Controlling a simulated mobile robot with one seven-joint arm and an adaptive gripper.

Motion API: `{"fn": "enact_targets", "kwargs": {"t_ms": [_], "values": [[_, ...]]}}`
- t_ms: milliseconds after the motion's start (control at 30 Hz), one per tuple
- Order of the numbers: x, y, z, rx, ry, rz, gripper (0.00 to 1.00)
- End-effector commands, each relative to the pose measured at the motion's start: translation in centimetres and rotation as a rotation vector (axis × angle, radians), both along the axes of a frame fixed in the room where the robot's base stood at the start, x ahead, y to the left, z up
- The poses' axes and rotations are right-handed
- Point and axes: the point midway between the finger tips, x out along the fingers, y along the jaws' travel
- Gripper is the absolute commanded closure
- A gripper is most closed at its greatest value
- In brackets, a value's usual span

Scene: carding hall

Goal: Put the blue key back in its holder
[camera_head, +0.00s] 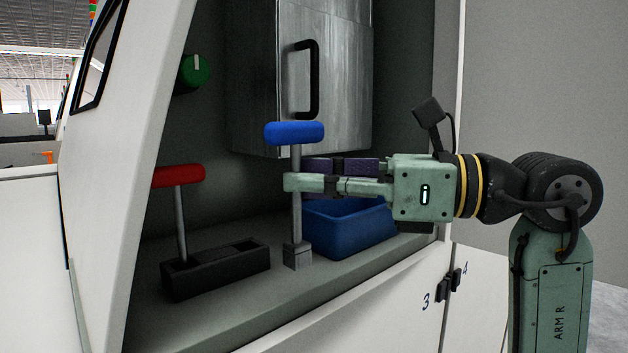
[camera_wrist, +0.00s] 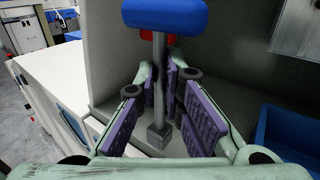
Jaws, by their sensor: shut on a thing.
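The blue key (camera_head: 296,215) is T-shaped, with a blue crossbar handle, a grey shaft and a square socket at its lower end. It stands upright. My gripper (camera_head: 293,182) is shut on its shaft just below the handle. The key also shows between my fingers in the wrist view (camera_wrist: 159,75). I cannot tell whether its socket touches the shelf or hangs just above it. The black holder (camera_head: 222,272) lies left of the key on the shelf. A red key (camera_head: 180,213) stands in its left end; the rest of its top looks empty.
A blue bin (camera_head: 345,235) sits on the shelf (camera_head: 220,318) just behind and right of the key. A metal door with a black handle (camera_head: 313,80) is behind. A green knob (camera_head: 193,73) is at upper left. The white cabinet wall (camera_head: 120,170) bounds the left.

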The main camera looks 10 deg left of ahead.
Motion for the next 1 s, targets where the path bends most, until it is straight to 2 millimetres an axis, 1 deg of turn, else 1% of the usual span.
{"fn": "enact_targets", "kwargs": {"t_ms": [1000], "values": [[3.8, 4.9, -0.2, 0.002, 0.0, 0.002, 1.0]]}}
